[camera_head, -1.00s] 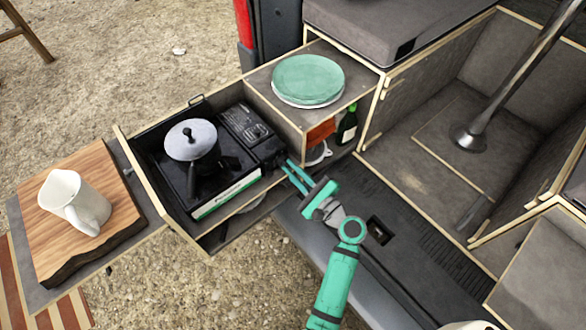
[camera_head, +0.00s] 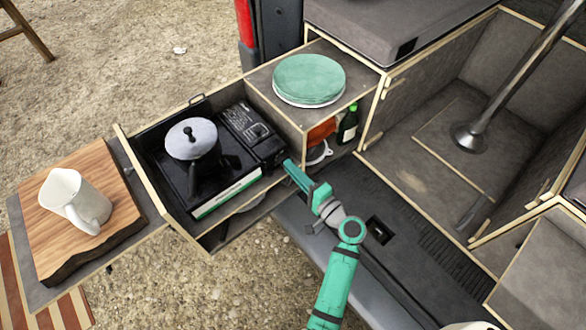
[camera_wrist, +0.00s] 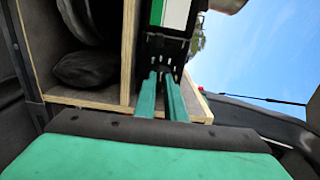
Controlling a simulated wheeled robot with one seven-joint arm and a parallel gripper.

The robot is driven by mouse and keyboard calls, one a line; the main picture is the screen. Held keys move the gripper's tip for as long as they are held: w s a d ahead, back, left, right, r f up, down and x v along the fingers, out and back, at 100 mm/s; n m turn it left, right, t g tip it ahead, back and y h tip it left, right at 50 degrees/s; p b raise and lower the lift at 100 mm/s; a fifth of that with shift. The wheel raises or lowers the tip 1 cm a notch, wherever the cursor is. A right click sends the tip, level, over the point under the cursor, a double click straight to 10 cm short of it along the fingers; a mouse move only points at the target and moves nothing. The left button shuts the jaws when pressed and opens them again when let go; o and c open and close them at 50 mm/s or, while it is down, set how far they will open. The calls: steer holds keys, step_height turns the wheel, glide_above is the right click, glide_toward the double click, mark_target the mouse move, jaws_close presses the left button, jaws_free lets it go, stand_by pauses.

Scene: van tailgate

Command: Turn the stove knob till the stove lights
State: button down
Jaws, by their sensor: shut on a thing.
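The black camping stove (camera_head: 222,189) with a white-and-green front strip sits in the pulled-out drawer. A grey kettle-like pot (camera_head: 192,140) with a black handle stands on it. My gripper (camera_head: 287,164) reaches the stove's right end, at the control side. Its fingers are shut on the stove knob, which the fingertips hide. In the wrist view the two green fingers (camera_wrist: 161,76) meet the stove's dark end panel (camera_wrist: 166,48). I see no flame; the burner is mostly hidden under the pot.
The wooden drawer wall (camera_head: 150,190) surrounds the stove. A cabinet with green plates (camera_head: 308,78) stands just behind my gripper, with a green bottle (camera_head: 348,124) inside. A cutting board (camera_head: 85,215) with a white jug (camera_head: 74,200) lies at left.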

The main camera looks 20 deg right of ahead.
steer(key=n, duration=0.5)
steer(key=shift+f+n, duration=0.15)
steer(key=shift+n, duration=0.25)
stand_by(0.4)
steer(key=c, duration=1.8)
jaws_free()
steer(key=v, duration=1.1)
